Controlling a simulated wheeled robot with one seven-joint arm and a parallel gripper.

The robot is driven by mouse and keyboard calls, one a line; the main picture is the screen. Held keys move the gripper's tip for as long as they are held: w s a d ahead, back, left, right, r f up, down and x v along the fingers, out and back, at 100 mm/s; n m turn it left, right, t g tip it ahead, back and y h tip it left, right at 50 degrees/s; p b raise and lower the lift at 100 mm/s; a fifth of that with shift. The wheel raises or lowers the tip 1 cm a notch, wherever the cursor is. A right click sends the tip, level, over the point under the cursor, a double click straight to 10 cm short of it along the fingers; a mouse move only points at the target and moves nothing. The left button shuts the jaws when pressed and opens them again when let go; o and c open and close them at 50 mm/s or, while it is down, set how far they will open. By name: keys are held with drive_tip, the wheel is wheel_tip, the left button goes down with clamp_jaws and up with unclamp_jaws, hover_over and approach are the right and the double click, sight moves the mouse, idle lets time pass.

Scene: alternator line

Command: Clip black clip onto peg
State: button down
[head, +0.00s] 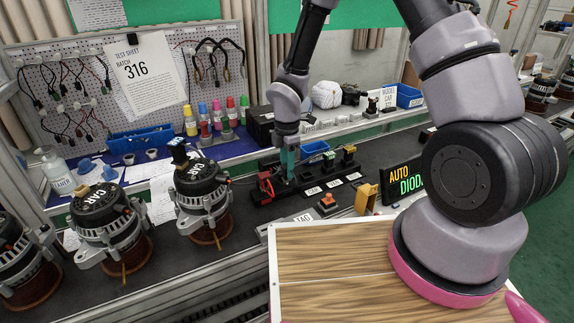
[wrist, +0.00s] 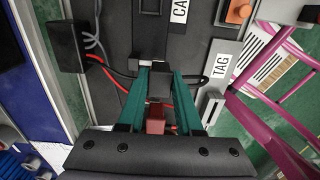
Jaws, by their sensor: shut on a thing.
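My gripper (head: 287,176) points down over the black test strip (head: 262,200) on the bench. In the wrist view its two teal fingers (wrist: 160,75) are closed on a small dark block, which I take to be the black clip (wrist: 160,86). A black wire runs to it from the left. A red clip (head: 266,184) stands just left of the fingers in the head view, and a red part (wrist: 155,121) shows between the fingers in the wrist view. No peg can be made out clearly; the fingers cover the spot under the clip.
Three alternators (head: 200,185) stand at the left. Small connector blocks (head: 349,158) rise from the strip at right, with an orange button (head: 327,201) in front.

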drive_tip(key=shift+f, duration=0.25)
drive_tip(key=c, duration=0.5)
unclamp_jaws()
drive_tip(key=shift+r, duration=0.1)
wheel_tip(320, 180, up, 11)
drive_tip(key=shift+f, duration=0.2)
